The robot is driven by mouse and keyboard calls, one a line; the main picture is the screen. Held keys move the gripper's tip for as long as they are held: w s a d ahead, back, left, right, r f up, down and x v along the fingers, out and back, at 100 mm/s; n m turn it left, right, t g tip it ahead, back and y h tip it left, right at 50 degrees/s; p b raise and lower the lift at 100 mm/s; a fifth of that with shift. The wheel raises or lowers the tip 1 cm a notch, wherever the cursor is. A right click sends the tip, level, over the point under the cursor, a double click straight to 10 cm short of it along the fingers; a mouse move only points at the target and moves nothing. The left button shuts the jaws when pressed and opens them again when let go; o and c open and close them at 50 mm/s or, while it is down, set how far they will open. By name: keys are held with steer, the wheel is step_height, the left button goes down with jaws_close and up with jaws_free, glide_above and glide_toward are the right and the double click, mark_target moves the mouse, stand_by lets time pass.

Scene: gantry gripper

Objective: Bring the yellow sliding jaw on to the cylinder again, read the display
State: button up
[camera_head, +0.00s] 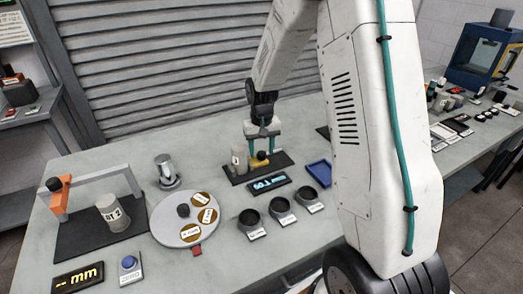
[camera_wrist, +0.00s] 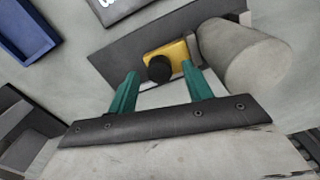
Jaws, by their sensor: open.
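The yellow sliding jaw (camera_head: 259,161) sits on a dark base plate (camera_head: 285,160); in the wrist view the yellow jaw (camera_wrist: 181,51) bears a black knob (camera_wrist: 159,69). The pale grey cylinder (camera_head: 238,160) stands beside the jaw, on its left in the head view; the cylinder (camera_wrist: 243,55) is on its right in the wrist view. I cannot tell whether jaw and cylinder touch. My gripper (camera_head: 261,150) is open above the jaw, its teal fingers either side of the black knob. The display (camera_head: 268,183) shows blue-white characters, too small to read surely.
A blue tray (camera_head: 319,173) lies right of the base plate. Several dark cups (camera_head: 280,208) stand in front. A round grey turntable (camera_head: 184,218) and an orange-ended gantry (camera_head: 58,195) with a labelled cylinder (camera_head: 112,212) are left. A shutter closes off the back.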

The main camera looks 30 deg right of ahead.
mark_target(262, 153)
step_height(262, 153, up, 7)
stand_by(0.3)
stand_by(0.9)
steer(key=s+a+r+n, duration=0.1)
steer(key=s+a+r, duration=0.2)
steer(key=s, duration=0.7)
steer(key=s+a+r+n+t, duration=0.1)
steer(key=s+a+r, duration=0.3)
steer(key=s+r, duration=0.3)
steer(key=s+a+r+n, duration=0.1)
steer(key=s+a+r, duration=0.3)
steer(key=s, duration=1.1)
steer(key=shift+r, duration=0.55)
